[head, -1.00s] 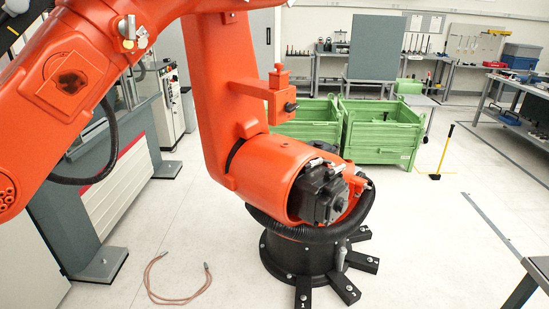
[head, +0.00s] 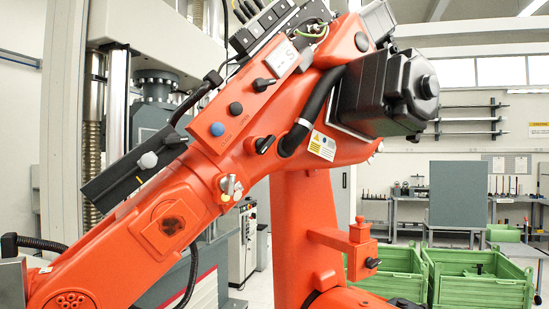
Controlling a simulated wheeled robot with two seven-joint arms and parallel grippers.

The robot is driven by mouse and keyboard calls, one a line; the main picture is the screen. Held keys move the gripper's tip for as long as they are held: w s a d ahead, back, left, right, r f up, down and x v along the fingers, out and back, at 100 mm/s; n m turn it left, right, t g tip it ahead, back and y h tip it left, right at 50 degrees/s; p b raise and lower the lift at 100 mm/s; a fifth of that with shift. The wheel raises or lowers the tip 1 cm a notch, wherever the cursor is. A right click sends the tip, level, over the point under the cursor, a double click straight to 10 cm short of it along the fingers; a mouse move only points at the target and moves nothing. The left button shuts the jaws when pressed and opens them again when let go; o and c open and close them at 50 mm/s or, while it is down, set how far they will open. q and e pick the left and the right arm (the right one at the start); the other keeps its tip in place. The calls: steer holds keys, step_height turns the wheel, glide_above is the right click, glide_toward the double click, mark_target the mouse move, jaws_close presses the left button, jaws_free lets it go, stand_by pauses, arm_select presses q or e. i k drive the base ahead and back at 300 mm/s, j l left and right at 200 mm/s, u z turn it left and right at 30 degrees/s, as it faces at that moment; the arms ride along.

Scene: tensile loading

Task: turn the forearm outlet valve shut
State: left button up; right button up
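The orange forearm (head: 290,110) of an industrial robot slopes across the head view. A black knob (head: 264,145) sits on its side, near small lettering too small to read. A second black handle (head: 262,84) sits higher up, beside a white label plate. A metal and yellow fitting (head: 230,187) is on the elbow. I cannot tell which of these is the outlet valve, or whether it is open or shut. Neither of my grippers is in view.
A blue button (head: 217,129) and a dark button (head: 236,107) are on the forearm. A black box (head: 120,180) with a white knob juts out left of it. A black motor (head: 390,92) is at the upper right. Green crates (head: 475,285) stand behind at the lower right.

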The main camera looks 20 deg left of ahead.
mark_target(226, 184)
steer(key=i+u, duration=0.45)
steer(key=i+l+u, duration=0.1)
steer(key=i+u, duration=0.4)
steer(key=k, duration=0.1)
